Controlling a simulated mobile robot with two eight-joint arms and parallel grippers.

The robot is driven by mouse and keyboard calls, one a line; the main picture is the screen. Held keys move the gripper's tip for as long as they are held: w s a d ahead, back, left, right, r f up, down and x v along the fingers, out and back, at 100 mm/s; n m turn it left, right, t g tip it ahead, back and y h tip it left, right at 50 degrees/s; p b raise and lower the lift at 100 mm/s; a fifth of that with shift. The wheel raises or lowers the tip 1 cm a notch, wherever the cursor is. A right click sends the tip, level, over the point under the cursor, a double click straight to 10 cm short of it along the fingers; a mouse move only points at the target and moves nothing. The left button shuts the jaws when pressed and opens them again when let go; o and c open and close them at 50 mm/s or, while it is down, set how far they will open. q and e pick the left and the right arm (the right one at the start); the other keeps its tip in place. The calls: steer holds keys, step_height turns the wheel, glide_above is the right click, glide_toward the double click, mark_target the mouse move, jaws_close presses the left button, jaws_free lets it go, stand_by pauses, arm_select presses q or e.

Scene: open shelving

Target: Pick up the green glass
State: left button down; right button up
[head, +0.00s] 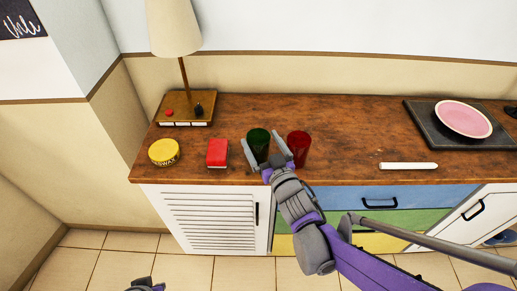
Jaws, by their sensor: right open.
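The green glass (259,141) stands upright on the wooden counter, near its front edge. My right gripper (264,148) reaches in from the front with its fingers open, and the green glass shows between or just beyond the fingertips. I cannot tell whether the fingers touch it. A red glass (299,146) stands close to the right of the green one, beside the right finger. A small part at the bottom edge (146,286) seems to be my left gripper, mostly cut off by the frame.
The wooden counter (340,135) also holds a red box (217,152), a yellow tin (164,152), a lamp (174,28) on a wooden base, a white stick (408,166), and a pink plate (463,119) on a dark tray (425,125). The counter behind the glasses is clear.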

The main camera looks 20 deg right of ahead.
mark_target(254, 131)
steer(key=w, duration=0.3)
steer(key=w+a, duration=0.1)
steer(key=w, duration=0.1)
steer(key=shift+r, duration=0.15)
steer(key=shift+s, duration=0.1)
steer(key=c, duration=1.3)
